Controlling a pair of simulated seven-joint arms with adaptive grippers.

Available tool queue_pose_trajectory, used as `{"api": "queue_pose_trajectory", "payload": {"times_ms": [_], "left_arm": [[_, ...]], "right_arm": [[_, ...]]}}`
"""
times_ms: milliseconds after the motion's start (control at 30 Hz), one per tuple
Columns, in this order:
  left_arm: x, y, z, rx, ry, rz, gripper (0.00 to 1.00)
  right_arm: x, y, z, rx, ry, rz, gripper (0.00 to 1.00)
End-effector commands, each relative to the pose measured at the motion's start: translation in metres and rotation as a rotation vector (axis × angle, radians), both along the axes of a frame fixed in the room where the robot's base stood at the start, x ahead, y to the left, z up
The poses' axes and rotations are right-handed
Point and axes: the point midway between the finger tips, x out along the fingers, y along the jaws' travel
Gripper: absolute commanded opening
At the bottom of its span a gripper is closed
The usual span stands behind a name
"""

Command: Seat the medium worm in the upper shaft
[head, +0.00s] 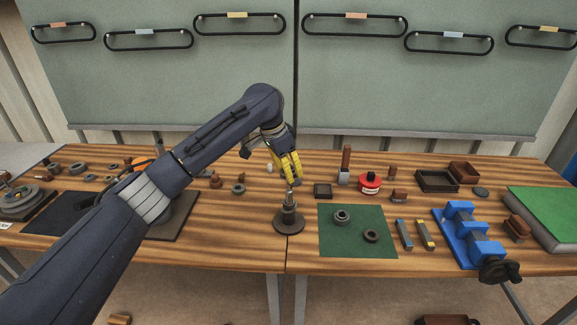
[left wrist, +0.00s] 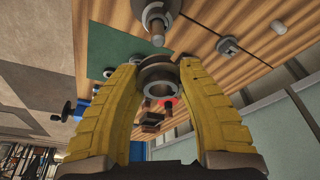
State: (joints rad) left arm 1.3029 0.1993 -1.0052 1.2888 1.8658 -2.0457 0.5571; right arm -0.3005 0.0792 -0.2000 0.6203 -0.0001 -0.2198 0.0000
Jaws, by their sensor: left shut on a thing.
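My left gripper (head: 289,178) is shut on a grey ring-like part with a round bore, which I take for the medium worm (left wrist: 158,78). The part sits between the yellow fingers in the left wrist view. In the head view the fingers mostly hide it. The upper shaft (head: 289,200) stands upright on a dark round base (head: 289,226), just below the fingertips. In the left wrist view the shaft (left wrist: 157,38) shows beyond the held part, apart from it. My right gripper is not in view.
A green mat (head: 329,246) with two grey rings (head: 341,217) (head: 371,236) lies right of the shaft. Farther right are two small bars (head: 404,234), a blue vise (head: 462,232) and an open tray (head: 424,189). A red tin (head: 369,187) stands behind the mat.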

Motion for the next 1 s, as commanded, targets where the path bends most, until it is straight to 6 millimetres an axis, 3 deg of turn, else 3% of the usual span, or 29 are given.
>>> {"api": "queue_pose_trajectory", "payload": {"times_ms": [433, 1000], "left_arm": [[0.000, 0.000, -0.031, 0.000, -0.001, 0.000, 0.00], [0.000, 0.000, -0.037, 0.000, -0.001, 0.000, 0.00]], "right_arm": [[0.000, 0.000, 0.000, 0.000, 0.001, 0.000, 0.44], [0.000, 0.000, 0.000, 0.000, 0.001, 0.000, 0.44]]}}
